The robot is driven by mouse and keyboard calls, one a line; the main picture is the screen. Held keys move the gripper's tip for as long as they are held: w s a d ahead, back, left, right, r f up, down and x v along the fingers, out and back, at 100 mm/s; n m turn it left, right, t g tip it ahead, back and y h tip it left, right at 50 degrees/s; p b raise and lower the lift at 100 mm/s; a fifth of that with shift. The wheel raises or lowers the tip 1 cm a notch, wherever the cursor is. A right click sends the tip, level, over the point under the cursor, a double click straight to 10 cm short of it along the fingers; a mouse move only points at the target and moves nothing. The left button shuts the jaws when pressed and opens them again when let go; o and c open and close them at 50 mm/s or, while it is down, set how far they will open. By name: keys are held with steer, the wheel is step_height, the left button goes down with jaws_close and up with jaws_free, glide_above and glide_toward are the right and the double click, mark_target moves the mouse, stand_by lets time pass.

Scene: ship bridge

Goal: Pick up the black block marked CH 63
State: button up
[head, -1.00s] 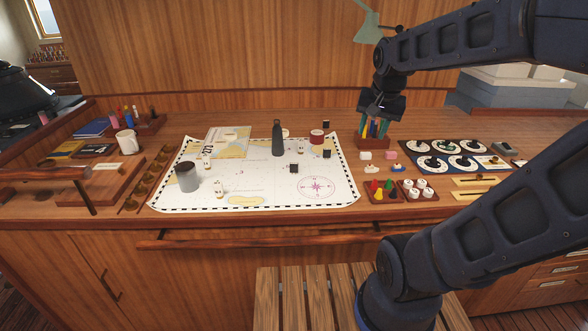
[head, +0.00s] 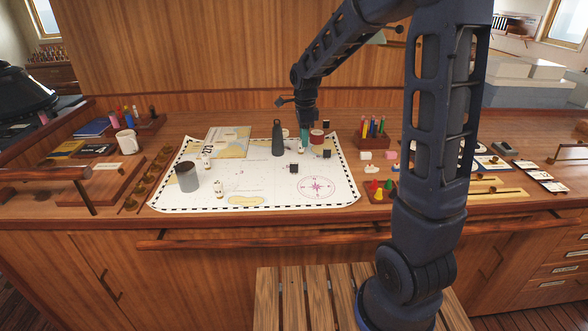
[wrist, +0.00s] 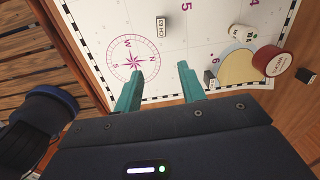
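The black block marked CH 63 (wrist: 161,27) lies on the chart near the compass rose, its label readable in the wrist view. In the head view a small black block (head: 294,168) left of and above the rose appears to be the same one. My gripper (wrist: 160,70) is open and empty, its two teal fingers spread apart. In the head view my gripper (head: 304,146) hangs over the right part of the chart, behind the block. In the wrist view the block lies beyond the fingertips, apart from them.
Another black block (head: 326,153) and a red-topped can (head: 317,136) are close right of my gripper. A dark bottle (head: 278,138) stands close left. The chart's front middle is mostly clear.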

mark_target(294, 163)
steer(key=shift+m, duration=0.9)
steer(key=a+f, duration=0.1)
steer(key=w+a+f, duration=0.1)
steer(key=a+f, duration=0.1)
steer(key=shift+w, duration=0.3)
steer(key=shift+a+f, duration=0.15)
steer(key=shift+f, duration=0.15)
steer(key=shift+s+f, duration=0.2)
steer(key=shift+f, duration=5)
jaws_close()
